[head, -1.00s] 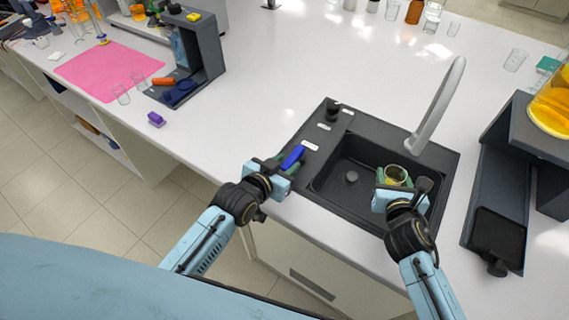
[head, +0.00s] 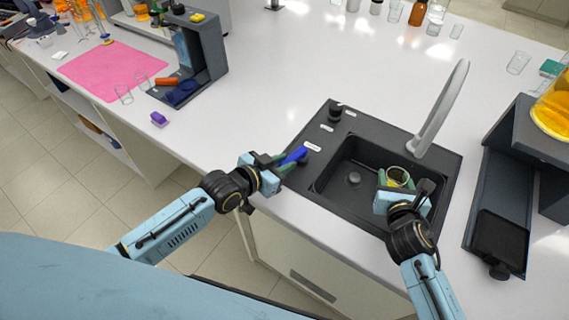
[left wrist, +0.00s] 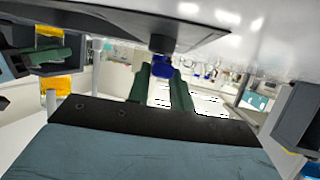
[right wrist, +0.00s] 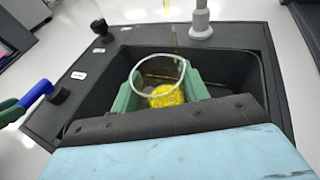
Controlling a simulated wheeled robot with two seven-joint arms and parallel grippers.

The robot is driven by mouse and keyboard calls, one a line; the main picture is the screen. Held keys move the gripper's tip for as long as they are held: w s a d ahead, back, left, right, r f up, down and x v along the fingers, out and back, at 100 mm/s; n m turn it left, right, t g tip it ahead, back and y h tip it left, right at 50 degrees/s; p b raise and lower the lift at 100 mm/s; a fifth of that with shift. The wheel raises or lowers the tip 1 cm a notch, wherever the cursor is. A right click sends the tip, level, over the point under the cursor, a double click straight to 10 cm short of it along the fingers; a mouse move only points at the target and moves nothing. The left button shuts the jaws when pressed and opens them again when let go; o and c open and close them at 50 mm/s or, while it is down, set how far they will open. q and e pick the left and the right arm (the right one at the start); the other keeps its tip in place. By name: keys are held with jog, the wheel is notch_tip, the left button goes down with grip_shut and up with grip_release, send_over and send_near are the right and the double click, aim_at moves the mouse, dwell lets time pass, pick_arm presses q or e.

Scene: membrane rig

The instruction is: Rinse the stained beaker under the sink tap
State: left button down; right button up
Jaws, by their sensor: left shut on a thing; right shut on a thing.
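The beaker (head: 399,174) is clear glass with a yellow stain or content inside. My right gripper (head: 396,182) is shut on it and holds it, mouth up, in the black sink basin (head: 349,166). In the right wrist view the beaker (right wrist: 165,94) sits between the green fingers. The grey tap (head: 441,108) arches over the basin. A thin line shows above the beaker in the right wrist view; I cannot tell if it is water. My left gripper (head: 284,165) is shut on a blue lever (head: 296,155) at a black knob, left of the basin.
A second black knob (head: 335,106) stands at the sink's back left corner. A dark grey stand (head: 499,195) is close on the right. A pink mat (head: 112,70) and a dark apparatus (head: 205,55) are far left. The white counter between them is mostly clear.

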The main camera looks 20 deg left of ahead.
pick_arm(q)
jog(key=shift+w+a+r+m+g+h, duration=0.1)
jog(key=shift+w+a+m+g+h, duration=0.05)
jog(key=shift+m+g+h, duration=0.2)
jog(key=c, duration=1.2)
grip_release()
jog(key=shift+c, duration=0.2)
jog(key=shift+a, duration=0.1)
jog(key=v, duration=1.2)
